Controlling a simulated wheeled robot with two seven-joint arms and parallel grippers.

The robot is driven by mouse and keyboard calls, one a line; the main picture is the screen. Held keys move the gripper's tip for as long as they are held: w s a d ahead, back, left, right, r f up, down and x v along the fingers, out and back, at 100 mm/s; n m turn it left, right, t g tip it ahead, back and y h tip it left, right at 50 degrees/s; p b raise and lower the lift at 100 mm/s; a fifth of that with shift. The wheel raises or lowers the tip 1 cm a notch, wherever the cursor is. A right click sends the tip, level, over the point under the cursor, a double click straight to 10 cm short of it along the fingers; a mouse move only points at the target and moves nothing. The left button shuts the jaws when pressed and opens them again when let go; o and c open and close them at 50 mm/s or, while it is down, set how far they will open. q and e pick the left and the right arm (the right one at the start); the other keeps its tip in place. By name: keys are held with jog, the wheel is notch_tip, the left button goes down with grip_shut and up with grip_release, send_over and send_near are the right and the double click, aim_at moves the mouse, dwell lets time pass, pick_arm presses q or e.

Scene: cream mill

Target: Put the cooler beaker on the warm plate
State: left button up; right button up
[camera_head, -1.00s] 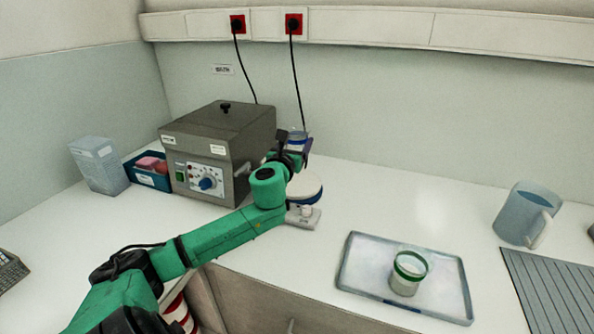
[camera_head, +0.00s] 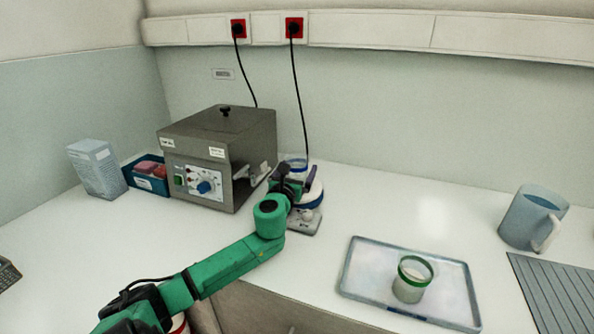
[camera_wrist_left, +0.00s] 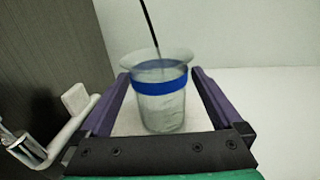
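A clear beaker with a blue band (camera_head: 297,165) is at the far end of my left arm. I cannot tell whether the beaker's base touches the plate. Another beaker, with a green band (camera_head: 410,280), stands on the tray. My right gripper is not in view.
A grey bath box (camera_head: 220,155) stands close left of my gripper. A blue bin (camera_head: 148,180) and a carton (camera_head: 97,168) are farther left. The tray (camera_head: 355,270), a blue mug (camera_head: 530,217) and a ribbed mat (camera_head: 555,290) are on the right. The back middle counter is clear.

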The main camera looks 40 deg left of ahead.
pick_arm(q)
jog(key=shift+r, duration=0.2)
jog(key=shift+s+d+f, duration=0.1)
jog(key=shift+s+f, duration=0.05)
jog(key=shift+s, duration=0.1)
jog(key=p+v, duration=0.3)
jog(key=v, duration=0.7)
jog(key=shift+s+d, duration=0.15)
jog(key=shift+s, duration=0.25)
jog(key=shift+s+d, duration=0.15)
jog(key=shift+s, duration=0.2)
jog(key=shift+w, duration=0.1)
